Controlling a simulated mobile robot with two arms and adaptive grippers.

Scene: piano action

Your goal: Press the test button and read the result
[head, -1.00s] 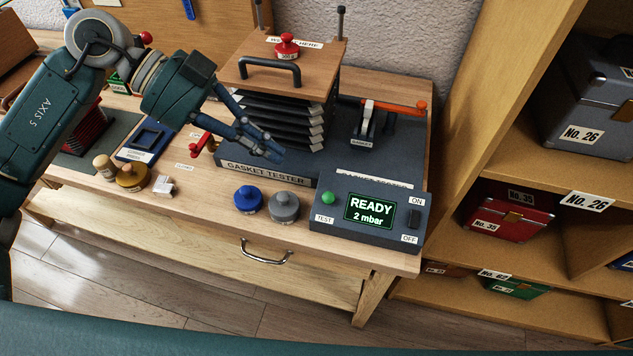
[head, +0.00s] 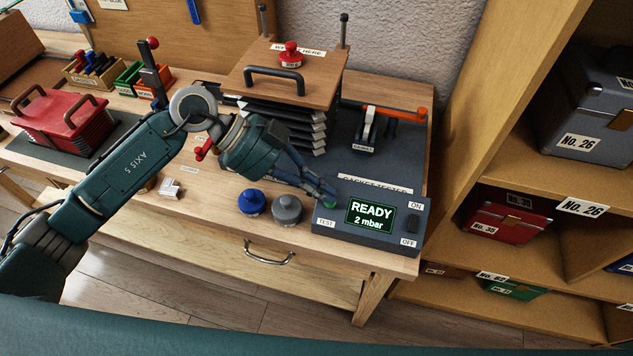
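The tester's control box (head: 345,238) is at the front right of the bench. Its display (head: 371,217) is lit and reads "READY 2 mbar". The green test button (head: 330,205) is at the box's left, above the "TEST" label, and is partly hidden by my fingers. My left gripper (head: 328,194) has its fingers together, with the tips at the button. I cannot tell whether they touch it or push it down. The gasket tester's bellows stack, under a wooden top plate (head: 250,86), stands behind my gripper. My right gripper is not in view.
A blue weight (head: 251,203) and a grey weight (head: 287,210) stand just left of the control box. The ON/OFF switch (head: 412,225) is at the box's right. A red bellows (head: 62,118) is at the left. Shelves with cases stand at the right.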

